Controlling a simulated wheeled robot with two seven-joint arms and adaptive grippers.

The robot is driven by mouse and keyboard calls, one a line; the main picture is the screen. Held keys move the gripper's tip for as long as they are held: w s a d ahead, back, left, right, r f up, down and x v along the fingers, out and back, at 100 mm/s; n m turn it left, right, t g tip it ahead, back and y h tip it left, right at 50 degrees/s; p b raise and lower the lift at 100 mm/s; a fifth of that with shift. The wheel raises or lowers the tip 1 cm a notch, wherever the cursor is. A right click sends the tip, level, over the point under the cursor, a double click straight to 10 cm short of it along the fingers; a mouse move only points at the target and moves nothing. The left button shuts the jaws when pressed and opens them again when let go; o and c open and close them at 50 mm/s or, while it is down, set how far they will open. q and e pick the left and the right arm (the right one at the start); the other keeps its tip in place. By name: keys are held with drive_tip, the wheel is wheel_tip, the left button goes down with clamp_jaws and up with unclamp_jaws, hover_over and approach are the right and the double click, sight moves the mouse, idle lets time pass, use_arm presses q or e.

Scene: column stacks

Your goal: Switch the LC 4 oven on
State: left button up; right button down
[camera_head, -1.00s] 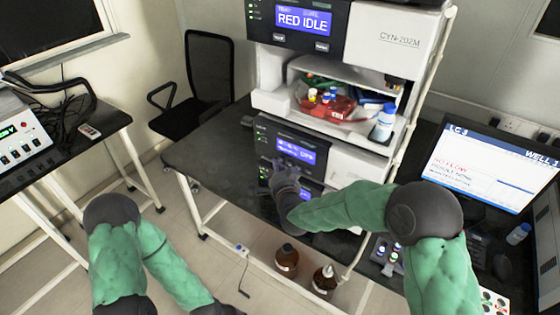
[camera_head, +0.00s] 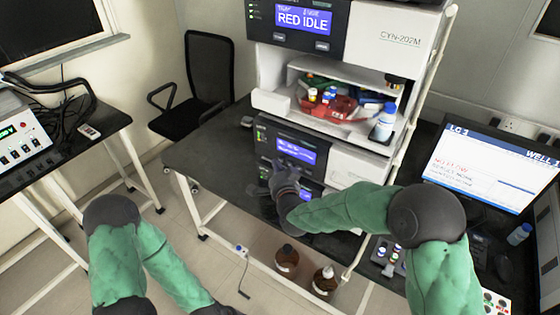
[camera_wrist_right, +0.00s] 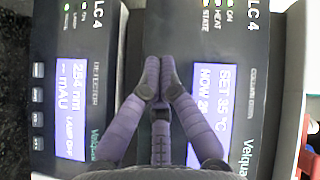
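The LC 4 oven (camera_wrist_right: 255,95), labelled column oven, is the right-hand unit in the sideways right wrist view. Its lit screen (camera_wrist_right: 212,105) reads SET 35 °C, with a NOW value partly covered by a finger. In the head view it appears to be the upper dark unit (camera_head: 335,160) of the lower stack. My right gripper (camera_wrist_right: 160,72) is in front of the oven's lower edge, its fingertips together with nothing visible between them. In the head view the same gripper (camera_head: 284,178) is just before the panels; I cannot tell if it touches. My left gripper is out of view.
The LC 4 detector (camera_wrist_right: 70,90) is directly below the oven; its screen shows lamp off. Above the oven is a shelf with bottles (camera_head: 384,122) and red items. Brown bottles (camera_head: 286,260) stand below the table. A monitor (camera_head: 490,165) stands at right.

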drive_tip(key=shift+s+a, duration=0.3)
drive_tip(key=shift+s, duration=0.1)
drive_tip(key=s+a, duration=0.1)
drive_tip(key=s, duration=0.1)
drive_tip(key=s+a, duration=0.2)
idle(0.5)
idle(0.6)
